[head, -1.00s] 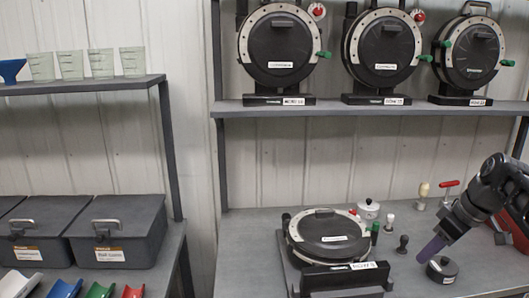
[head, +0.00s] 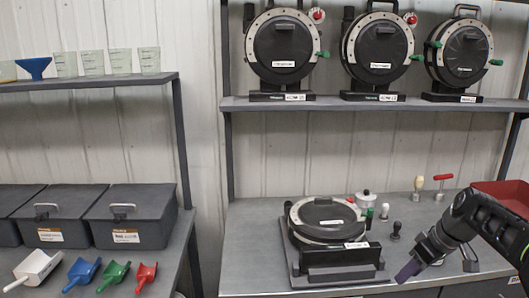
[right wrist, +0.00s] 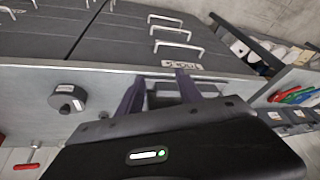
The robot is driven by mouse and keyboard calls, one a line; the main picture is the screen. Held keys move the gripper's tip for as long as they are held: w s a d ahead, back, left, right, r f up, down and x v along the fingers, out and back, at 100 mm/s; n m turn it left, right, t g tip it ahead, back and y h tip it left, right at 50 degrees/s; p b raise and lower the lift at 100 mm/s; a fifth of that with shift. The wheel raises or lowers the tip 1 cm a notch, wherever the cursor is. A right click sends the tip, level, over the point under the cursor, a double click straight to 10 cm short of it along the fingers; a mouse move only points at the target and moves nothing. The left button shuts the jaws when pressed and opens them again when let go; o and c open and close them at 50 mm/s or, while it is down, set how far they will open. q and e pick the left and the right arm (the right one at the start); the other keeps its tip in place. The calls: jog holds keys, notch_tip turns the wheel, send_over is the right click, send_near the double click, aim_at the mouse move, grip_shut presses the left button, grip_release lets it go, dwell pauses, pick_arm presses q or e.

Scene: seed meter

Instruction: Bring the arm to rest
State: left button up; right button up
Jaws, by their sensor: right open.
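My right arm comes in from the right in the head view. Its gripper (head: 408,272) hangs over the front edge of the bench (head: 260,262), right of the seed meter (head: 325,218) lying on its stand, and holds nothing. In the right wrist view, the two purple fingers of this gripper (right wrist: 160,90) are apart with nothing between them. My left gripper is not in view.
A black round labelled piece (right wrist: 67,98) stands on the bench. A red bin (head: 500,195) is at right. Three meters (head: 283,48) stand on the shelf above.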

jog(key=s+a+f+m+g+y, duration=0.1)
jog(key=s+a+f, duration=0.1)
jog(key=a+f, duration=0.9)
jog(key=s+a+f+m+g, duration=0.15)
jog(key=a+f, duration=0.55)
jog(key=f, duration=0.8)
jog(key=s+a+f+m, duration=0.1)
jog(key=s+a+f, duration=0.3)
jog(key=s, duration=0.4)
jog(key=s+a+f+m, duration=0.1)
jog(key=s+a+f, duration=0.4)
jog(key=s, duration=0.4)
jog(key=s+a+f+m, duration=0.2)
jog(key=s+a+f, duration=0.2)
jog(key=s+a, duration=0.2)
jog(key=shift+s+a+f+g+y, duration=0.15)
jog(key=shift+s+a+g+y, duration=0.25)
jog(key=shift+s, duration=0.75)
